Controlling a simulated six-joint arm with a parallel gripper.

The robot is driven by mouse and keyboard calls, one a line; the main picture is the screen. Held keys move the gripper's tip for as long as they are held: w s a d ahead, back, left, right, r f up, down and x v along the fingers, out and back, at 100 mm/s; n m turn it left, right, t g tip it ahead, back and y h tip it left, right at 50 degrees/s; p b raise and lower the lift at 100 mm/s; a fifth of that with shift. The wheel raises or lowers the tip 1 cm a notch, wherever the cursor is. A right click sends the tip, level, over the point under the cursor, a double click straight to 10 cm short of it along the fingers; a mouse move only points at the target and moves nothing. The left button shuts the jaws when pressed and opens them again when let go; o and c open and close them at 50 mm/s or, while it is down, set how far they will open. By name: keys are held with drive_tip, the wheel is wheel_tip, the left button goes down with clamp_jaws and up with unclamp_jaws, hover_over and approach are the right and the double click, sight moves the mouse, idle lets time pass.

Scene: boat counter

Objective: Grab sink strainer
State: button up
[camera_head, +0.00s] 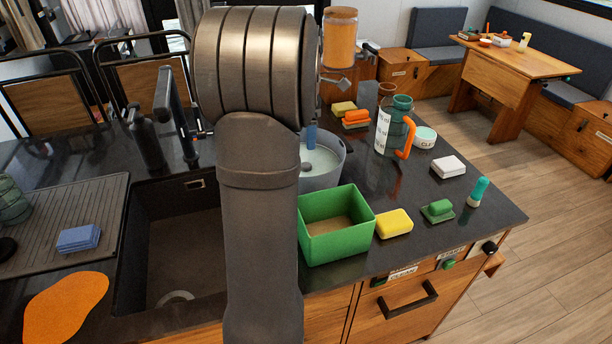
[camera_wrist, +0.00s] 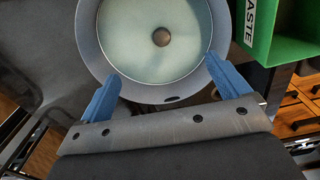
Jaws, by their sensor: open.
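My gripper (camera_wrist: 164,67) is open and empty in the wrist view, with its two blue fingers wide apart over the near rim of a round grey basin (camera_wrist: 91,47) of cloudy, pale green liquid. A small round brownish disc (camera_wrist: 161,37) shows at the middle of the basin, ahead of the fingertips; it may be the sink strainer, but I cannot tell for sure. In the head view the basin (camera_head: 338,172) is partly hidden by my arm, and one blue finger shows over it. The dark sink (camera_head: 190,245) is left of my arm, with a pale ring-like drain (camera_head: 176,297).
A green bin (camera_head: 338,246) marked WASTE (camera_wrist: 263,17) stands close right of the basin. Yellow (camera_head: 394,223) and green (camera_head: 438,209) sponges lie farther right. A jug with an orange handle (camera_head: 393,127) stands behind. The tap (camera_head: 172,105) rises behind the sink.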

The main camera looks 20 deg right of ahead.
wheel_tip(320, 180, down, 8)
drive_tip(key=shift+f, duration=0.15)
drive_tip(key=shift+s+f, duration=0.2)
drive_tip(key=shift+f, duration=2.75)
drive_tip(key=c, duration=1.1)
drive_tip(key=shift+c, duration=0.2)
drive_tip(key=shift+r, duration=0.15)
